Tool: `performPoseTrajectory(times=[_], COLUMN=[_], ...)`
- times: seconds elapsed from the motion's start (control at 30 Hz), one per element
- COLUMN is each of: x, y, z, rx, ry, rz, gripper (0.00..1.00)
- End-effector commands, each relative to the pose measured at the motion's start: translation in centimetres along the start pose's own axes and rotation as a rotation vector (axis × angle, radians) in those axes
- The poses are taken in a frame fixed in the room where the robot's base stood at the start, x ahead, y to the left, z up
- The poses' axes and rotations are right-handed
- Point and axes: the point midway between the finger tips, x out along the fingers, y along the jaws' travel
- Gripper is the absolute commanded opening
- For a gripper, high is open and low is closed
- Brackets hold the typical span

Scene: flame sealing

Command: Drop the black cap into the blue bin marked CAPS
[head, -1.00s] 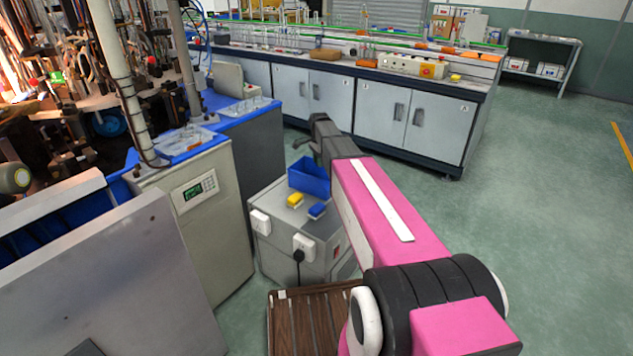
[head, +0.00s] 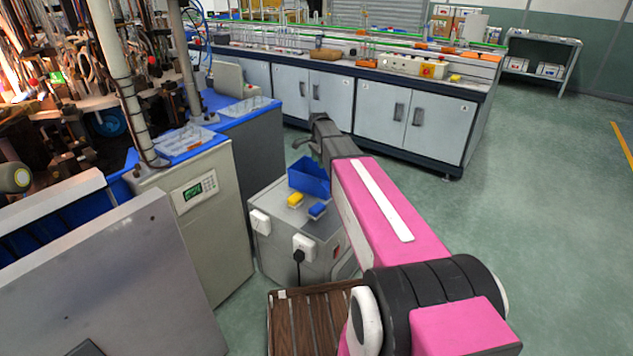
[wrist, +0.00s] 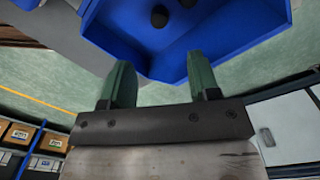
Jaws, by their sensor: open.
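The blue bin (head: 308,180) stands on top of the grey cabinet in the head view, partly behind my arm. It fills the top of the wrist view (wrist: 235,32); no CAPS marking is readable. Two small black round things, which look like caps, lie inside the bin: one black cap (wrist: 159,16) shows whole and another (wrist: 187,3) is cut by the picture's top edge. My gripper (wrist: 160,65) has its two green fingers apart at the bin's near side, with nothing between them. In the head view the fingers cannot be made out.
A beige machine (head: 205,225) stands to the left. A wooden slatted surface (head: 310,320) is below. Open floor lies to the right.

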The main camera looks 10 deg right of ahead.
Motion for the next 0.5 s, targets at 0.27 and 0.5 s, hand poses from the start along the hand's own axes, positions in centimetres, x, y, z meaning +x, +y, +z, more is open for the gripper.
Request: performPoseTrajectory(times=[0.27,0.5], x=[-5.1,-8.4], y=[0.0,0.0], z=[0.0,0.0], rx=[0.0,0.0], ry=[0.001,0.0], rz=[-0.002,-0.001], gripper=[0.56,0.56])
